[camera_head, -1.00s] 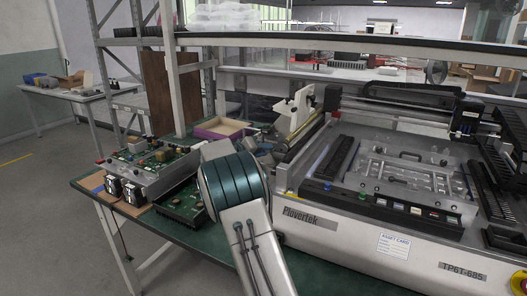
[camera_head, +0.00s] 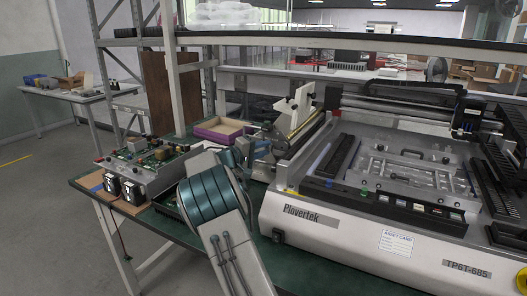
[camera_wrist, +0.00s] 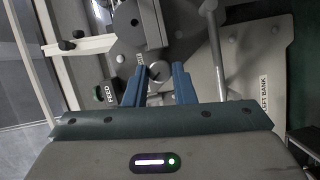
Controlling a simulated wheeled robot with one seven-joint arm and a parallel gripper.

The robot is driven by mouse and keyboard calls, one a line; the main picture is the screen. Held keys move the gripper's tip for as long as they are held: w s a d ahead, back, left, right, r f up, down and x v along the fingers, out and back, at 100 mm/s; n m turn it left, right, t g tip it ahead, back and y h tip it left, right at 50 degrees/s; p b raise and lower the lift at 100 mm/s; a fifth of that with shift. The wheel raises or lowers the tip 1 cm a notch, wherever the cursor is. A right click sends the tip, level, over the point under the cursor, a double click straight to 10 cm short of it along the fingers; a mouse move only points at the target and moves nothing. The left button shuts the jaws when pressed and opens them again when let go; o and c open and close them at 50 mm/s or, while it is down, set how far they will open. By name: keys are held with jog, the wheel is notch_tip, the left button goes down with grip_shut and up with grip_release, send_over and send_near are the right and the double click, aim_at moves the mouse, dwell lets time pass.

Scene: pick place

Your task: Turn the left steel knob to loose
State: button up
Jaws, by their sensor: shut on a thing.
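A small round steel knob (camera_wrist: 158,71) shows in the wrist view between the two blue fingers of my gripper (camera_wrist: 159,84). The fingers are shut on its sides, which partly hides it. The knob sits beside a grey block (camera_wrist: 133,24). A plate labelled "LEFT BANK" (camera_wrist: 265,60) lies to the right. In the head view my gripper (camera_head: 243,147) is small and mostly behind my arm, at the left end of the Plovertek machine (camera_head: 345,215). The knob cannot be made out there, and its turn angle is unclear.
In the wrist view a steel bar (camera_wrist: 215,50) stands right of the fingers, and a dark green part marked "FEED" (camera_wrist: 107,92) is left. In the head view, circuit boards (camera_head: 150,157) and a purple-rimmed tray (camera_head: 222,131) are near my arm on the green bench (camera_head: 255,245).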

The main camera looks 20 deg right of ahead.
jog(key=shift+f+n, duration=0.1)
jog(key=shift+n, duration=0.5)
jog(key=shift+h, duration=0.3)
jog(key=o, duration=0.9)
jog(key=shift+o, duration=0.2)
jog(key=shift+a, duration=0.15)
jog(key=v, duration=1.3)
jog(key=shift+a, duration=0.35)
